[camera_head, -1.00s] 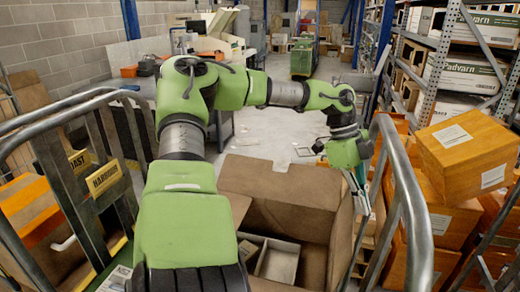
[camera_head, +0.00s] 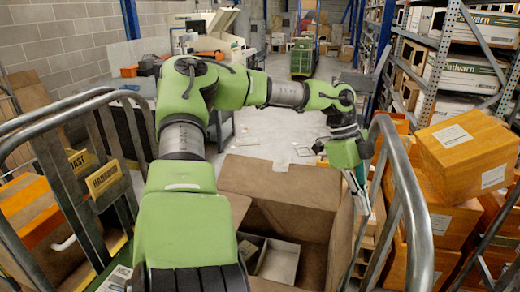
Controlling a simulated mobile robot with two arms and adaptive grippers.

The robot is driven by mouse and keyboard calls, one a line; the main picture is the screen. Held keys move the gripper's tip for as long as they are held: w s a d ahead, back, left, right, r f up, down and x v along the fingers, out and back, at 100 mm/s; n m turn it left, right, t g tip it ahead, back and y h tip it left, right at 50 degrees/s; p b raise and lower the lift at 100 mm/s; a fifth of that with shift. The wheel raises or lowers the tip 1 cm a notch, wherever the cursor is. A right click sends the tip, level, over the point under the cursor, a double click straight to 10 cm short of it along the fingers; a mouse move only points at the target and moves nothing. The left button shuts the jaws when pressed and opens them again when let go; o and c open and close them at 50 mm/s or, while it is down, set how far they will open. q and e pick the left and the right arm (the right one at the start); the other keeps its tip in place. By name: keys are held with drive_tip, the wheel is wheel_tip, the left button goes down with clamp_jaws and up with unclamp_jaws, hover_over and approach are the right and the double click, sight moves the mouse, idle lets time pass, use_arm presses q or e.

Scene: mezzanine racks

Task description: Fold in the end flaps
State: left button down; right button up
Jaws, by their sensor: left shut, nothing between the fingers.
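An open brown cardboard box stands in front of me, with smaller open boxes inside it. Its wide far flap (camera_head: 280,186) stands raised. The right end flap (camera_head: 341,238) also stands up, and part of the left end flap (camera_head: 238,206) shows beside my arm. My left arm reaches over the box and bends down on the right. My left gripper (camera_head: 362,203) is shut and empty, just outside the right end flap; I cannot tell if it touches. My arm hides the box's left side. My right gripper is out of view.
Metal cart rails (camera_head: 414,222) stand close on the right, with orange-brown boxes (camera_head: 466,153) stacked beyond. Another rail (camera_head: 62,122) and boxes stand on the left. Racks line the right wall. The floor (camera_head: 285,125) beyond the box is mostly clear.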

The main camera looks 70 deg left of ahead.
sight(349, 219)
use_arm(q)
drive_tip(key=shift+f, duration=0.1)
wheel_tip(349, 219, down, 3)
drive_tip(key=b, duration=0.2)
drive_tip(key=shift+f+b, duration=0.15)
drive_tip(key=shift+b, duration=0.2)
idle(0.5)
drive_tip(key=shift+s+a+r+p, duration=0.25)
drive_tip(key=shift+s+a+p, duration=0.75)
drive_tip(key=shift+s+p, duration=0.3)
drive_tip(key=s+a+p, duration=0.5)
drive_tip(key=s+p, duration=0.2)
drive_tip(key=shift+a+f+p, duration=0.2)
drive_tip(key=shift+a+p, duration=0.15)
drive_tip(key=shift+p, duration=0.05)
